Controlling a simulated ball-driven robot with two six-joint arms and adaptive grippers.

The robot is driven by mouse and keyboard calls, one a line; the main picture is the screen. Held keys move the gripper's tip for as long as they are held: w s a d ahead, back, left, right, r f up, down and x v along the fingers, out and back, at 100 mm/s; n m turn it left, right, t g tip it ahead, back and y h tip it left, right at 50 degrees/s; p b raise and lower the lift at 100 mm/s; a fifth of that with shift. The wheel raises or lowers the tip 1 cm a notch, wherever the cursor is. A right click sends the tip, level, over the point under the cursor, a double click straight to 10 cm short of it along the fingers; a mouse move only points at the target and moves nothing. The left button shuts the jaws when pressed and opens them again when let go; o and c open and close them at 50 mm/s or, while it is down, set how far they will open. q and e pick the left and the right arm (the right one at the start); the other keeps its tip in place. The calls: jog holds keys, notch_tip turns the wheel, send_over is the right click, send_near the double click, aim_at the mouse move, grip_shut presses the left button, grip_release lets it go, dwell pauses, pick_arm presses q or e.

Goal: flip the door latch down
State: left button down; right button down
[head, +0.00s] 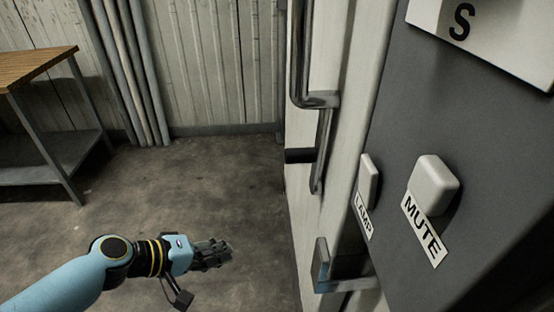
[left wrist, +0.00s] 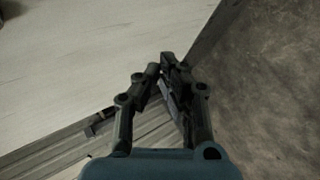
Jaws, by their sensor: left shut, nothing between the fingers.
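My left gripper (head: 226,254) is shut and empty, low in the head view, over the floor and left of the door edge. It also shows in the left wrist view (left wrist: 164,66), with its fingertips together before a pale panel. The pale door (head: 303,215) stands upright at the middle of the head view. It bears a long metal handle (head: 300,55), and below that a metal lever (head: 322,150) with a black grip (head: 300,156). A bracket-like metal piece (head: 321,265) sits lower down. I cannot tell which of these is the latch. No part touches my gripper.
A grey panel (head: 400,120) with LAMP (head: 368,182) and MUTE (head: 434,185) switches stands close at the right. A wooden-topped bench (head: 35,66) is at the far left. Pipes (head: 130,70) run up the back wall. The floor (head: 190,190) between is clear.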

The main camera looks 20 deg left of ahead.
aim_at(303, 151)
pick_arm(q)
jog(key=w+d+r+t+h, duration=0.1)
jog(key=w+r+h, duration=0.1)
jog(key=r, duration=0.7)
jog(key=w+d+r+m+t+h, duration=0.1)
jog(key=w+r+h, duration=0.1)
jog(key=r, duration=0.7)
jog(key=w+d+r+m+t+h+b, duration=0.1)
jog(key=w+r, duration=0.3)
jog(key=r, duration=0.6)
jog(key=shift+w+d+t+h, duration=0.3)
jog(key=shift+d+h, duration=0.1)
jog(key=shift+h, duration=0.5)
jog(key=p+x, duration=0.2)
jog(key=x, duration=0.8)
jog(key=s, duration=0.1)
jog(key=s+d+p, duration=0.1)
jog(key=s, duration=0.1)
jog(key=shift+s+d+f, duration=0.25)
jog(key=shift+s+d, duration=0.05)
jog(key=shift+s, duration=0.1)
